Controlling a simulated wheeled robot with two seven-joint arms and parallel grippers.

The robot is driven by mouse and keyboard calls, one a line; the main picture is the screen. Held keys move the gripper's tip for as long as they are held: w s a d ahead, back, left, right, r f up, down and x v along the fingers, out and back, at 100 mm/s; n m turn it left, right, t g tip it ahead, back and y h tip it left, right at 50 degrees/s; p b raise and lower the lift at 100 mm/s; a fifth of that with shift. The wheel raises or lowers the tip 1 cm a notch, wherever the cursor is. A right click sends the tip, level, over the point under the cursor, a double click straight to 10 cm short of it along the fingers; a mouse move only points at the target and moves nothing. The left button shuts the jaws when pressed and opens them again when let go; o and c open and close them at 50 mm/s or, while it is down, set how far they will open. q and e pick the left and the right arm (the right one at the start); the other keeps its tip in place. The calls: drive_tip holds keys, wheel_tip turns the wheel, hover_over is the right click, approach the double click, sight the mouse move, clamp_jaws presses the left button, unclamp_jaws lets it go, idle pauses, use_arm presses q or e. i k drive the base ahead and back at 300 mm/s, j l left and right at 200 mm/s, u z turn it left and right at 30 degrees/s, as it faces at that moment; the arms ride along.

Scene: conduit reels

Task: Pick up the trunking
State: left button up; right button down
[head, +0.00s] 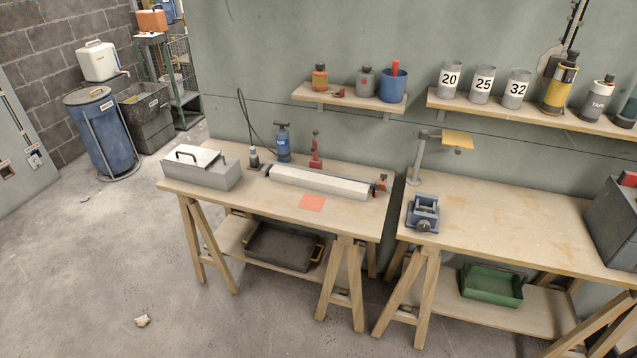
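A long pale length that looks like the trunking (322,183) lies on the left workbench (262,208), near its back edge. It runs from the middle of the bench toward the right end. A dark edge or rail shows along its back side, and a red and dark clamp-like part (381,184) sits at its right end. I cannot tell whether the clamp grips it. Neither of my grippers is in view.
A grey box (205,175), blue bottle (283,143), red stand (316,152) and orange sheet (312,203) share the bench. A right workbench (500,215) holds a blue vise (423,213). The floor in front (200,320) is mostly clear, with small debris (142,321).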

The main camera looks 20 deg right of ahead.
sight(353, 190)
drive_tip(key=z, duration=0.35)
drive_tip(key=i+j+z, duration=0.35)
drive_tip(key=j, duration=0.2)
drive_tip(key=i+j+z, duration=0.15)
drive_tip(key=j, duration=0.2)
drive_tip(key=i+j+z, duration=0.35)
drive_tip(key=j, duration=0.3)
